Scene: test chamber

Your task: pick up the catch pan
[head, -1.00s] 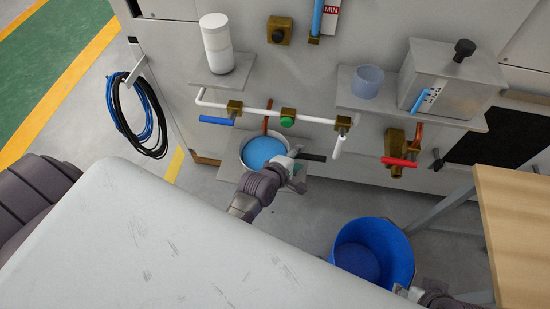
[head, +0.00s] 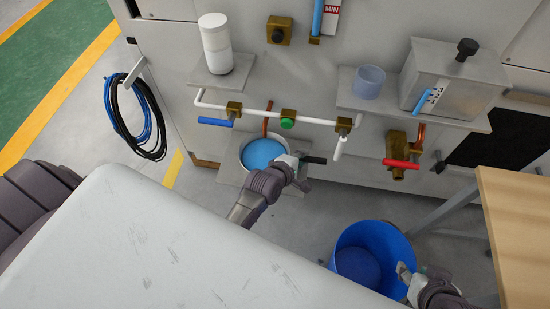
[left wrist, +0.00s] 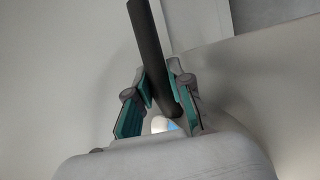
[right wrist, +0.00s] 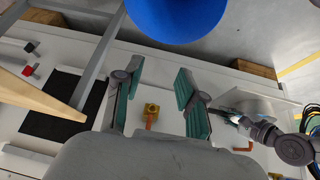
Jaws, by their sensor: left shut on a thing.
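The catch pan (head: 244,160) is a round, light metal pan holding blue liquid (head: 263,152), with a dark handle (head: 316,160) towards the right. It sits at a low plate under the pipework; whether it touches the plate cannot be told. My left gripper (head: 298,167) is at the handle, beside the pan's right rim. In the left wrist view, the fingers (left wrist: 160,88) are shut on the dark handle (left wrist: 149,45), which passes between them. My right gripper (head: 408,275) is by the blue bucket; its fingers (right wrist: 158,78) are apart and empty in the right wrist view.
A blue bucket (head: 398,244) stands on the floor. Above the pan are a white pipe (head: 262,114) with a blue-handled valve (head: 215,122) and a green knob (head: 287,124). A red-handled valve (head: 400,163) is right of it. A wooden tabletop (head: 515,230) is at the right edge.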

